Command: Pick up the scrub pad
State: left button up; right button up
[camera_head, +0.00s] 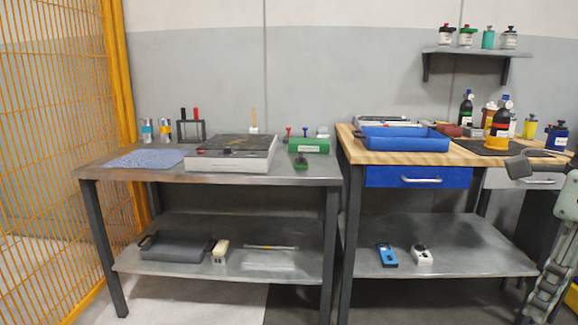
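I cannot tell for certain which thing is the scrub pad. A small dark green block (301,163) lies near the front right of the left metal table (240,181). My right gripper (518,166) is dark grey and shows at the right edge, in front of the bench's right end, away from both blocks. Whether its fingers are open or shut is unclear. My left gripper is not in view.
The bench (350,146) holds a blue tray (404,139), bottles and a dark mat. The left table holds a blue cloth (148,159), a large dark-topped box (230,163) and a green holder (310,146). A yellow mesh fence (50,150) stands at the left.

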aim_at(301, 163)
jog(key=i+u, duration=0.15)
jog(key=u, duration=0.3)
jog(key=i+l+u, duration=0.1)
jog(key=u, duration=0.3)
jog(key=i+l+u, duration=0.1)
jog(key=l+u, duration=0.15)
jog(key=u, duration=0.2)
jog(key=i+l+u, duration=0.2)
jog(key=l+u, duration=0.15)
jog(key=l, duration=0.3)
jog(key=i+l+u, duration=0.2)
jog(key=l, duration=0.15)
jog(key=i+l, duration=0.1)
jog(key=l, duration=1.05)
jog(key=i+l+u, duration=0.1)
jog(key=l, duration=0.5)
